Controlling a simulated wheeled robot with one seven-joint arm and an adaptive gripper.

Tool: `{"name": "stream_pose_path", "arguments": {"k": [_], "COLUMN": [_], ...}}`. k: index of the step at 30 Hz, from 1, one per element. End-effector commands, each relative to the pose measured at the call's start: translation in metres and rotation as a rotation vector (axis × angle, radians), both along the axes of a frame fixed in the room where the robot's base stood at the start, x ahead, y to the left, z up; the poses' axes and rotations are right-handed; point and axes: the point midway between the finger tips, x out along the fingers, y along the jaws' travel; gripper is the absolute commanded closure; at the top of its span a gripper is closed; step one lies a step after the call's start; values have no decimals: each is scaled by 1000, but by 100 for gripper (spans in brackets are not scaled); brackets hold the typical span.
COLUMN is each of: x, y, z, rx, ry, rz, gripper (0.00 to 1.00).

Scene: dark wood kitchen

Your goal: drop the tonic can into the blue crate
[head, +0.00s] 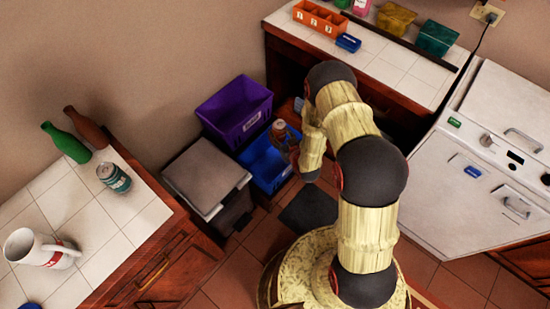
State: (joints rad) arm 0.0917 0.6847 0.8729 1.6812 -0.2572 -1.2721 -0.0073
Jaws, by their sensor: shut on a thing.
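The blue crate (259,171) stands on the floor beside the grey bin and in front of the purple crate. My gripper (286,142) is over the blue crate, pointing down, partly hidden by my arm. It is shut on a small brownish item (279,126) whose label I cannot read, so I cannot tell whether it is the tonic can. A teal can (114,178) with a pale top stands upright on the left counter; its label is too small to read.
The purple crate (236,110) and grey lidded bin (205,178) flank the blue crate. A green bottle (66,143), a brown bottle (86,128) and a white mug (40,248) are on the left counter. An orange box (320,18) is on the back counter. A white appliance (470,180) stands at right.

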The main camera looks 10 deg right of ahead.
Motion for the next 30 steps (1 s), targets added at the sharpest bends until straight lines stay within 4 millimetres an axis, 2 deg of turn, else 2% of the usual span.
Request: {"name": "stream_pose_path", "arguments": {"k": [3, 9, 18, 30], "x": [19, 42, 59, 62], "y": [-2, -5, -10, -10], "z": [-23, -65, -120, -144], "rx": [0, -3, -12, -17], "ry": [1, 1, -1, -4], "rz": [35, 98, 175, 200], "gripper": [84, 84, 84, 84]}}
